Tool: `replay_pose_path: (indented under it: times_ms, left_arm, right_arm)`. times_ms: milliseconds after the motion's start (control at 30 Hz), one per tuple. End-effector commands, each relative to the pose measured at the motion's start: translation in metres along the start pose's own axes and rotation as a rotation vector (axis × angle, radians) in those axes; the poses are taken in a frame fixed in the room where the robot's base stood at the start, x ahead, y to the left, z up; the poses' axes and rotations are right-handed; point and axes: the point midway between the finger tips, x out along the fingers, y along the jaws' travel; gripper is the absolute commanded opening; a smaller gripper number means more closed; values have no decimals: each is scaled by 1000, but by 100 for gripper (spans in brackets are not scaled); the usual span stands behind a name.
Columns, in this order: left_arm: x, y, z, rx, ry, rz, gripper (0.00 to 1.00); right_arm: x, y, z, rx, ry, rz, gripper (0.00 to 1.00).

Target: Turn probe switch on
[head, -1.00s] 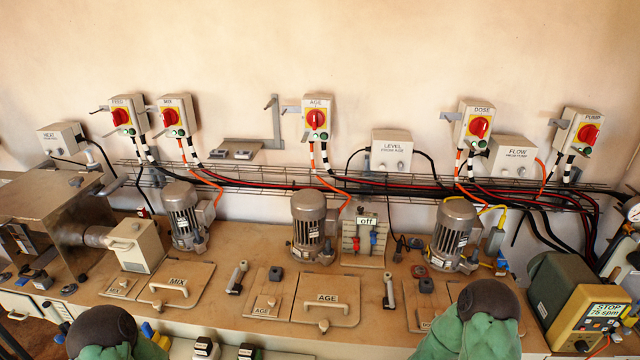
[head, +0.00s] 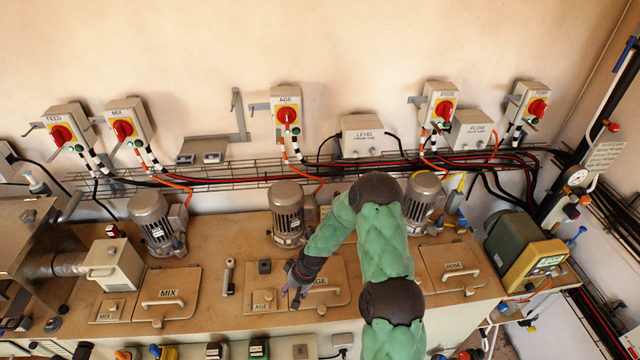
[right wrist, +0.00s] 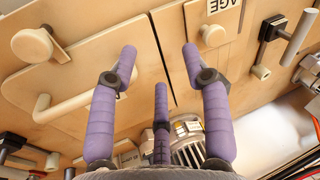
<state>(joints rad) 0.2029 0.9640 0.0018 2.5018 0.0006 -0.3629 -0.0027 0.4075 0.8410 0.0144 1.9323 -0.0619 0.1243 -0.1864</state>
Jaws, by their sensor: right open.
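No switch labelled "probe" can be read in these views. The small panel with an "off" sign and red and blue parts, seen earlier between two motors, is hidden behind my right arm in the head view now. My right gripper (head: 292,290) hangs over the AGE hatches (head: 326,294) on the bench top. In the right wrist view its purple fingers (right wrist: 160,68) are spread apart with nothing between them. Wooden lids with a pale handle (right wrist: 70,108) and a round knob (right wrist: 32,46) lie beyond the fingers. My left gripper is out of view.
Red rotary switches marked AGE (head: 287,116), MIX (head: 123,130) and DOSE (head: 444,108) are on the wall above a cable tray (head: 225,172). Motors (head: 286,212) stand along the bench back. A green and yellow pump (head: 524,252) sits at the right end.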

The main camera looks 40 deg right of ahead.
Motion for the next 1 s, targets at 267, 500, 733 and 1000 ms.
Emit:
replay_pose_path:
  times_ms: [267,500,733,1000]
  left_arm:
    - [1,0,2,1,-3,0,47]
    - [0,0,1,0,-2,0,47]
    - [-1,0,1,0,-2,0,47]
    - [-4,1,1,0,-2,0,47]
  right_arm:
    - [-88,79,-124,-64,114,85,48]
    - [-220,158,-204,-119,194,196,48]
    - [-287,188,-224,-136,218,250,48]
    - [-272,196,-229,-138,216,253,48]
